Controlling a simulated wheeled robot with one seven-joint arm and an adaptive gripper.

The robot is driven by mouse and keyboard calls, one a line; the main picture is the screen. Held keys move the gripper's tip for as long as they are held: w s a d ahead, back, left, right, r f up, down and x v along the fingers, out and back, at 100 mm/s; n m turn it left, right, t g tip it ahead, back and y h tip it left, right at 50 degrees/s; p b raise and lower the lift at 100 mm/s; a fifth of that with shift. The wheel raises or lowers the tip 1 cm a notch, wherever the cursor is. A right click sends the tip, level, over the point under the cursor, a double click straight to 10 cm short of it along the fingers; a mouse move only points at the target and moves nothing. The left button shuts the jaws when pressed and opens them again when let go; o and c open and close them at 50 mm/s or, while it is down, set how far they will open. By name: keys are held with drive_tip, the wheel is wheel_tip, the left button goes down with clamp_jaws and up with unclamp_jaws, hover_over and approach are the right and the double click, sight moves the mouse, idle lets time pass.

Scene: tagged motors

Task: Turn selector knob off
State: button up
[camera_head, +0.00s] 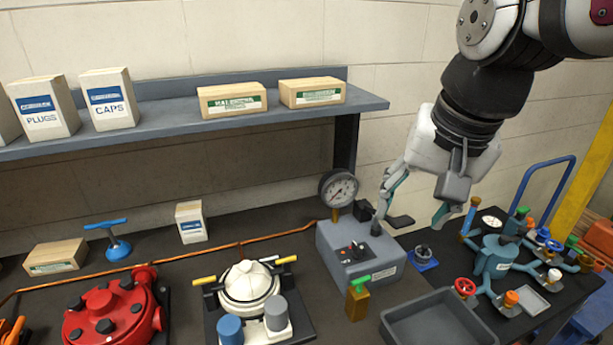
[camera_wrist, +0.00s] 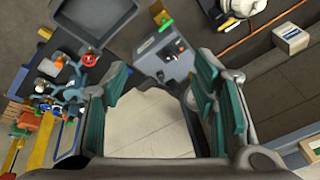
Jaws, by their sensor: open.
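The grey control box (camera_head: 365,255) stands on the dark bench below the pressure gauge. Its sloped front holds a small black panel (camera_head: 353,251) with a dark selector knob and a red spot; the knob's setting is too small to tell. In the wrist view the box (camera_wrist: 150,68) and its panel (camera_wrist: 176,48) lie beyond the fingertips, near top centre. My gripper (camera_head: 413,212) is open and empty, above and to the right of the box, apart from it. The wrist view shows its teal-padded fingers (camera_wrist: 162,95) wide apart with pale wall between them.
The gauge (camera_head: 339,188) rises behind the box. A green-handled brass valve (camera_head: 358,297) stands in front. A grey tray (camera_head: 438,322) and a teal manifold with coloured knobs (camera_head: 495,257) are at right. A shelf (camera_head: 160,117) with boxes overhangs the bench at left.

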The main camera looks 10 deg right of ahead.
drive_tip(key=w+f+m+g+b, duration=0.2)
drive_tip(key=w+f+m, duration=0.25)
drive_tip(key=w, duration=0.55)
drive_tip(key=m+g+b, duration=0.2)
drive_tip(key=m, duration=0.4)
approach(357, 246)
drive_tip(key=shift+n, duration=0.25)
wheel_tip(357, 246, down, 9)
drive_tip(key=shift+s+a+r+p, duration=0.1)
drive_tip(key=shift+s+a+p, duration=0.05)
drive_tip(key=shift+p, duration=0.55)
drive_tip(key=c, duration=1.2)
